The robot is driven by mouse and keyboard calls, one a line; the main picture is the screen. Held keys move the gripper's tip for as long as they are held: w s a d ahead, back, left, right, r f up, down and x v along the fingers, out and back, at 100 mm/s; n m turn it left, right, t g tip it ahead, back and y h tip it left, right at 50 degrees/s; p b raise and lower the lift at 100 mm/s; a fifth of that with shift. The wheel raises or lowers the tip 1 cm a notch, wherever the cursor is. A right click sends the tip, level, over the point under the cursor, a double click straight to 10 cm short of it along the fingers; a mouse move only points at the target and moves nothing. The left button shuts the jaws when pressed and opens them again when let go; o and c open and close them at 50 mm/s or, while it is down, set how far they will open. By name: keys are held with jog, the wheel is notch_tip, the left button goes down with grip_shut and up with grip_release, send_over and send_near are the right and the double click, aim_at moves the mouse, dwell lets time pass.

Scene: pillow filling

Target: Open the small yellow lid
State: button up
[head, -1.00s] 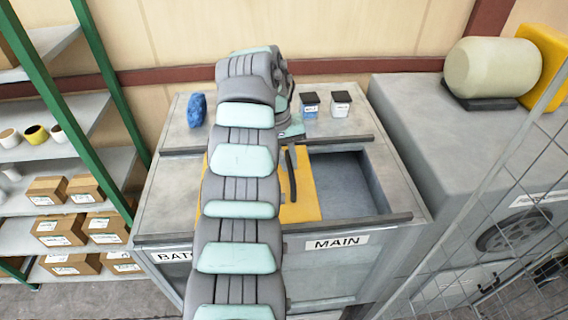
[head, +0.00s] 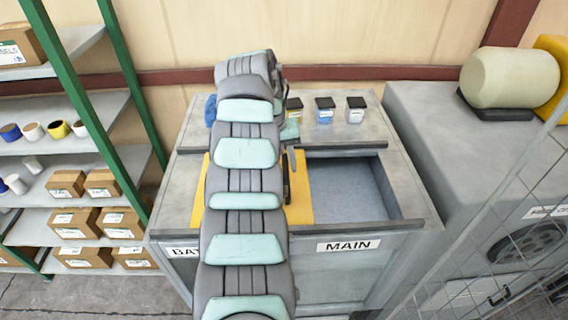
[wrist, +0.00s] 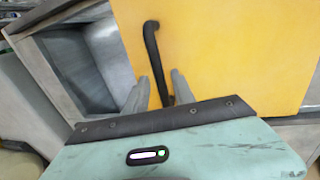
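The yellow lid (head: 302,196) lies flat over the left part of the grey machine's top in the head view, its middle hidden behind my arm. In the wrist view the lid (wrist: 230,60) fills the upper right, with a black bar handle (wrist: 152,50) on it. My gripper (wrist: 160,76) is open. Its two grey fingers are apart, one on each side of the handle's lower end in the picture. Gaps show between fingers and handle; I cannot tell the depth. In the head view the fingers are mostly hidden by my arm.
An open compartment (head: 345,185) lies right of the lid, above the MAIN label (head: 347,245). Jars with black caps (head: 325,110) stand on the back ledge, beside a partly hidden blue item (head: 211,110). Shelves with boxes (head: 85,225) are left; a wire fence (head: 505,235) is right.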

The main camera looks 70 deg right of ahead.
jog(key=shift+o, duration=0.4)
jog(key=shift+w+r, duration=0.1)
jog(key=shift+r, duration=0.25)
notch_tip(320, 180, up, 10)
jog(key=w+a+p, duration=0.1)
jog(key=p, duration=0.1)
jog(key=shift+w, duration=0.35)
jog(key=shift+w+f, duration=0.1)
